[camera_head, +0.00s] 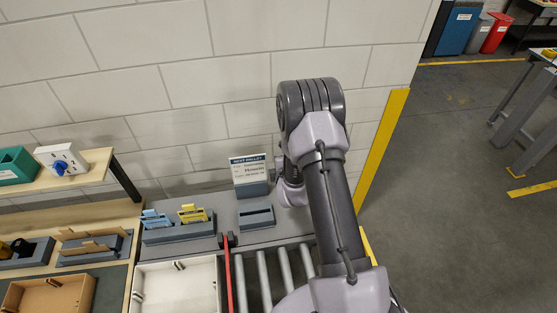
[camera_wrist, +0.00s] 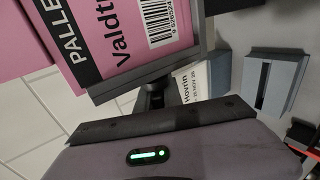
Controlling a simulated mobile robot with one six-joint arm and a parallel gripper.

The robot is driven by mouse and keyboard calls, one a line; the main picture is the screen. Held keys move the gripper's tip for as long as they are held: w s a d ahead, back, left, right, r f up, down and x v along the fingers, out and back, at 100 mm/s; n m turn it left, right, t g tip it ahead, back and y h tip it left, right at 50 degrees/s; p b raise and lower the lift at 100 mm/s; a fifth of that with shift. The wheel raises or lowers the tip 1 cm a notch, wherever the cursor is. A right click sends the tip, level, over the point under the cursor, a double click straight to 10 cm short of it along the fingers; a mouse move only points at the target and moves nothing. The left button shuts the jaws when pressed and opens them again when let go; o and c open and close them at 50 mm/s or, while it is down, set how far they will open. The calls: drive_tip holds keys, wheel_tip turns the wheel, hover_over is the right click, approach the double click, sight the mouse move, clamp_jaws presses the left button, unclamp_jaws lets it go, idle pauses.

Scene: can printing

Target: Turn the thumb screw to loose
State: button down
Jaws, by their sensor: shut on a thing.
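I cannot make out a thumb screw in either view. My gripper (camera_wrist: 205,45) shows in the wrist view, with its purple-grey body and green light at the bottom. It is shut on a pink pallet card (camera_wrist: 105,40) with black print and a barcode, which fills the upper left of that view. In the head view my arm hides the gripper and the card. A grey block with a slot (camera_wrist: 272,85) lies to the right of the card, apart from it; it also shows in the head view (camera_head: 256,214).
A sign (camera_head: 249,169) stands behind the slotted block. A rack with blue and yellow cards (camera_head: 180,233) is to its left. A white tray (camera_head: 178,285), a red bar (camera_head: 240,280) and metal rollers (camera_head: 265,280) are in front. A white box with a blue knob (camera_head: 61,160) is on the left shelf.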

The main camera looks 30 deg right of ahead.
drive_tip(key=shift+g+p, duration=0.3)
drive_tip(key=shift+g, duration=0.4)
drive_tip(key=shift+s+f, duration=0.1)
drive_tip(key=shift+f, duration=0.05)
drive_tip(key=c, duration=1.5)
unclamp_jaws()
drive_tip(key=b+v, duration=0.1)
drive_tip(key=v, duration=0.7)
drive_tip(key=b+v, duration=0.1)
drive_tip(key=v, duration=0.8)
drive_tip(key=shift+d+r, duration=0.15)
drive_tip(key=shift+r, duration=0.25)
